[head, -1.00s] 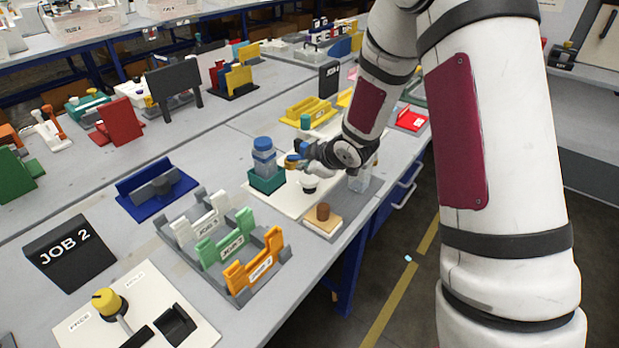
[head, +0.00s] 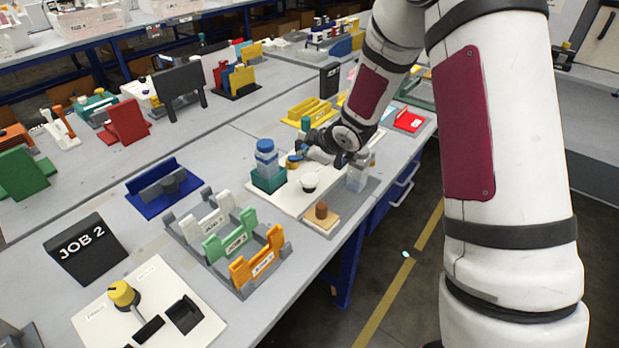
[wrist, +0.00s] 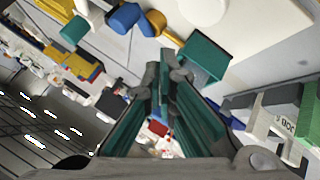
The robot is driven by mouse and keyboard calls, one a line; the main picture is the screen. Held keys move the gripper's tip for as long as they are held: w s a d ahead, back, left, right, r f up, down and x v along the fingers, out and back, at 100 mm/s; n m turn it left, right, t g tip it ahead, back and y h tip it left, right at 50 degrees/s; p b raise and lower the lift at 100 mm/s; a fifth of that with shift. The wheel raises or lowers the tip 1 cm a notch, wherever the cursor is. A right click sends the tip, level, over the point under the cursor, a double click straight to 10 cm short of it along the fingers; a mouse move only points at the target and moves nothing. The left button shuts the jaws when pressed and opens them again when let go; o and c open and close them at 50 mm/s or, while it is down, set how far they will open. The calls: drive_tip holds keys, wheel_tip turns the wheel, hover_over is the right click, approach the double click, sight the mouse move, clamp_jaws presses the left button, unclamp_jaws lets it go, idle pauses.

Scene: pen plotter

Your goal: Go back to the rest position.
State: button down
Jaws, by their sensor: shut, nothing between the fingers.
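My gripper (wrist: 167,75) is shut in the wrist view, its two dark fingers meeting at the tips with nothing between them. In the head view the end of my arm (head: 348,142) hangs above the white board (head: 279,201) on the bench; the fingers are small and partly hidden there. A blue-capped bottle (head: 266,158) stands upright in a teal holder (head: 269,180) left of my gripper. The teal holder also seems to show in the wrist view (wrist: 205,55).
A rack (head: 240,290) of coloured holders and a JOB 2 sign (head: 84,250) are nearer the front. Bare bench lies around the blue stand (head: 162,190).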

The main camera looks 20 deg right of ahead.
idle(0.7)
drive_tip(key=s+d+r+m+g+h, duration=0.1)
drive_tip(key=s+d+r+m+h, duration=0.15)
drive_tip(key=s+r, duration=0.55)
drive_tip(key=s+d+r+m+h, duration=0.25)
drive_tip(key=s+r+m, duration=0.2)
drive_tip(key=r, duration=0.45)
drive_tip(key=s+a+r+m+g, duration=0.1)
drive_tip(key=s+m, duration=0.1)
drive_tip(key=s, duration=0.7)
drive_tip(key=s+a+r+m+g+y, duration=0.1)
drive_tip(key=s+r, duration=0.1)
drive_tip(key=s, duration=0.8)
drive_tip(key=s+a+r+m+g+y, duration=0.1)
drive_tip(key=s+a+r+m, duration=0.1)
drive_tip(key=s, duration=0.7)
drive_tip(key=shift+s+m+g+p, duration=0.2)
drive_tip(key=shift+m+g+p, duration=0.1)
drive_tip(key=shift+p, duration=0.15)
